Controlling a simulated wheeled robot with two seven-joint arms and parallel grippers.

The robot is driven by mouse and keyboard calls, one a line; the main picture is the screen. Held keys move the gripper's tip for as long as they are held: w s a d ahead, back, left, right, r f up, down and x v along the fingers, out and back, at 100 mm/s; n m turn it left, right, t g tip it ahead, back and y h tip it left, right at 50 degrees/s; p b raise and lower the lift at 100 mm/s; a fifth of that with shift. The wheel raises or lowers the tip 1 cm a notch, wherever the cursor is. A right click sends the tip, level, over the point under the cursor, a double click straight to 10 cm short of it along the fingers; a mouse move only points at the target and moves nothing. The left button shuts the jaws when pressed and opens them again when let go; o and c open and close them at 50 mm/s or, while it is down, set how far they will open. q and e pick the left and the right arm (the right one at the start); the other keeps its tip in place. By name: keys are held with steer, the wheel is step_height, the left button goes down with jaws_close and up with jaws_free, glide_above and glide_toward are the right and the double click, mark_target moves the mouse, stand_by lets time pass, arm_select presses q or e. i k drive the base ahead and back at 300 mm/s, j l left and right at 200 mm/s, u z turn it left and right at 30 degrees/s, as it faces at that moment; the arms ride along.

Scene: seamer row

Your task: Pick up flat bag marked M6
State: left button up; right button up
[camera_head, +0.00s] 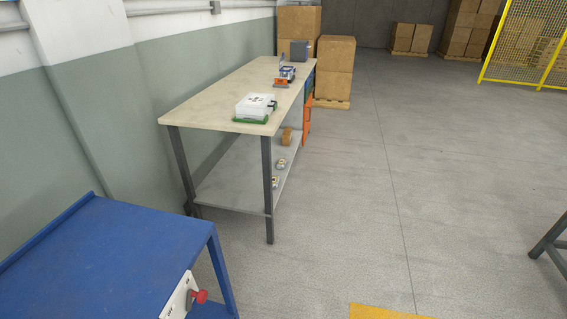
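I cannot make out a flat bag marked M6 in the head view. A long workbench (215,95) with a pale top stands along the left wall. On its near end is a white box with a green base (255,107). Farther back on the top are small blue and orange items (284,76), too small to identify. Its grey lower shelf (228,190) holds a brown item (286,137) and a few small pale items (280,164). Neither of my grippers is in view.
A blue table (105,255) with a red knob (200,296) on its side is at the near left. Stacked cartons (334,68) stand behind the workbench. A yellow mesh fence (525,45) is at the far right. The grey floor (430,180) in the middle is clear.

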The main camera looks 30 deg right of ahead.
mark_target(275, 178)
steer(key=z, duration=1)
